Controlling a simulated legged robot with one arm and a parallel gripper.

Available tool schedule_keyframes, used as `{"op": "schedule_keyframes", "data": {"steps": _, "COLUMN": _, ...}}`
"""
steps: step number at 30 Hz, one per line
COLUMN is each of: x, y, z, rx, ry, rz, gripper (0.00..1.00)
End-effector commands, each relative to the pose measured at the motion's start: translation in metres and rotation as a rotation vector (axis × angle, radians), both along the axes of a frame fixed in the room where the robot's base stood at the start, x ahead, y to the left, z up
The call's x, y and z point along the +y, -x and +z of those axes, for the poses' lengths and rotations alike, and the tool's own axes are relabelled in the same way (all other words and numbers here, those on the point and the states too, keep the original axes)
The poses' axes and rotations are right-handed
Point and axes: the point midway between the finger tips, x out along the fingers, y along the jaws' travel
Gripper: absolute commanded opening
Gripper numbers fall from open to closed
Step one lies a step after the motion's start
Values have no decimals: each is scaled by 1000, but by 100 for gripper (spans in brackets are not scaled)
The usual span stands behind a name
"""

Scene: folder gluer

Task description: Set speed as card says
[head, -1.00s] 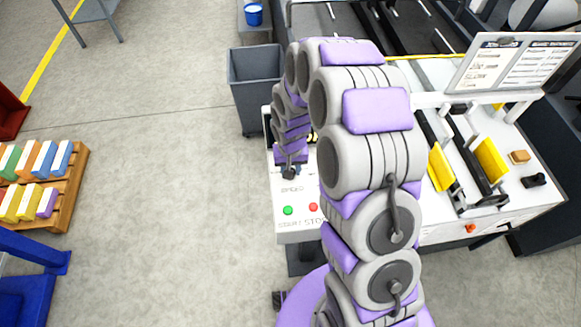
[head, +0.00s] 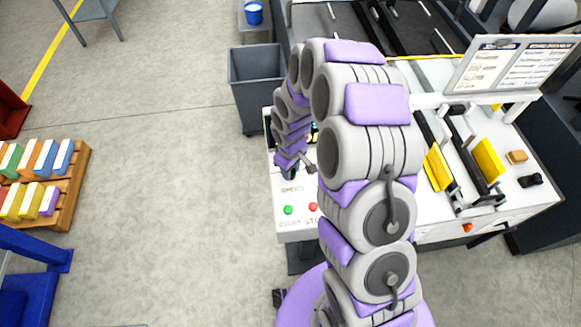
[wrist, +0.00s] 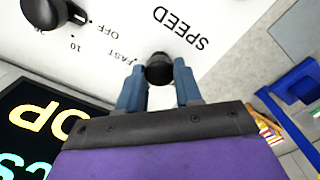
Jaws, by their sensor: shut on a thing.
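My gripper (wrist: 158,85) is shut on the black speed knob (wrist: 159,70), with a blue finger on either side of it. The knob stands on the white control panel (wrist: 225,18), beside the words SPEED and FAST. The knob's pointer and its setting are hidden or too small to tell. In the head view my gripper (head: 290,172) is low over the panel (head: 292,222), above the SPEED label, partly hidden by my wrist. A board with two printed sheets (head: 515,65) stands at the back right. Its text is too small to read.
A second black knob (wrist: 45,12), with marks OFF, 10 and 20, sits nearby. A dark display (wrist: 45,125) with coloured letters is beside it. Green (head: 288,210) and red (head: 313,207) buttons are at the panel's front.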

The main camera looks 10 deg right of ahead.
Motion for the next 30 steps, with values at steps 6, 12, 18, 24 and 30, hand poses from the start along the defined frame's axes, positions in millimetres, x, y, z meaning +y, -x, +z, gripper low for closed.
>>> {"op": "schedule_keyframes", "data": {"steps": 6, "x": 0, "y": -2, "z": 1, "rx": -7, "ry": -1, "rz": 44, "gripper": 4}}
{"op": "schedule_keyframes", "data": {"steps": 12, "x": 0, "y": -3, "z": 1, "rx": -7, "ry": -1, "rz": 53, "gripper": 4}}
{"op": "schedule_keyframes", "data": {"steps": 18, "x": 0, "y": -3, "z": 1, "rx": -7, "ry": -1, "rz": 52, "gripper": 4}}
{"op": "schedule_keyframes", "data": {"steps": 24, "x": 0, "y": -2, "z": 1, "rx": -5, "ry": -1, "rz": 51, "gripper": 50}}
{"op": "schedule_keyframes", "data": {"steps": 30, "x": 0, "y": -1, "z": 1, "rx": -3, "ry": 0, "rz": 51, "gripper": 60}}
